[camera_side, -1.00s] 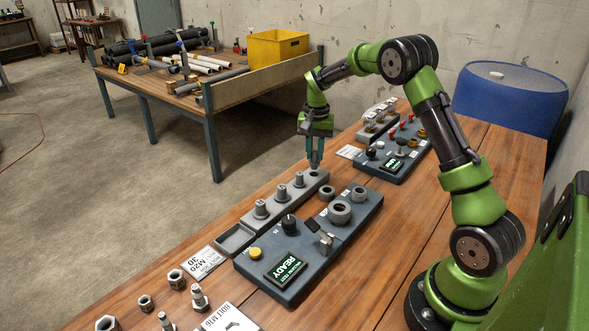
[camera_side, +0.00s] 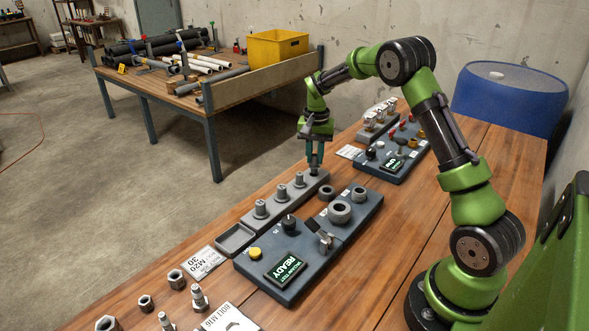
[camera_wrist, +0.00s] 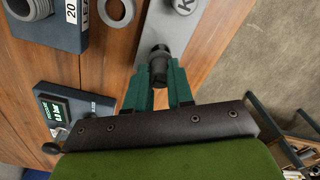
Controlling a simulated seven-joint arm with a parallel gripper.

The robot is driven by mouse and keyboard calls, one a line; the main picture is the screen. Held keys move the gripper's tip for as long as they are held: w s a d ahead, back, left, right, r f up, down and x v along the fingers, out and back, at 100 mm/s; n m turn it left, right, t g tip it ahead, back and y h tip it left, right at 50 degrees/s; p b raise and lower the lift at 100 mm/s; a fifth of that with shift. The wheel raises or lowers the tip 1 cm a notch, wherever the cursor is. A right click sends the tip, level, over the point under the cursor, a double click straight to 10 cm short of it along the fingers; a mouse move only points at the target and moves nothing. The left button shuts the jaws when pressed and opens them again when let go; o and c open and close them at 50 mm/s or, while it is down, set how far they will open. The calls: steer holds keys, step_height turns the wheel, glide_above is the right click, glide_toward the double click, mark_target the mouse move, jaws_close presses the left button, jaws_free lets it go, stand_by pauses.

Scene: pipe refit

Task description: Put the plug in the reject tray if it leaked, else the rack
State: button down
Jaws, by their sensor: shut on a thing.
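My gripper (camera_side: 315,168) points down at the far end of the long grey rack (camera_side: 247,227) in the side view. In the wrist view its green fingers (camera_wrist: 160,88) are shut on a dark plug (camera_wrist: 159,66). The plug is at the rack end (camera_wrist: 165,22); whether it is seated or just above cannot be told. In the side view the fingers mostly hide it. No reject label is readable.
The test panel (camera_side: 345,228) beside the rack has a READY display (camera_side: 287,269), a yellow button (camera_side: 255,253) and ring fittings (camera_side: 340,212). A second panel (camera_side: 392,165) stands behind. Nuts and bolts (camera_side: 198,297) lie at the front. Bare wood lies right of the panel.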

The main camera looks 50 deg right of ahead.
steer(key=shift+f, duration=1.2)
stand_by(1.6)
steer(key=c, duration=0.8)
jaws_free()
steer(key=shift+o, duration=0.2)
steer(key=shift+r, duration=0.1)
steer(key=shift+r, duration=3.4)
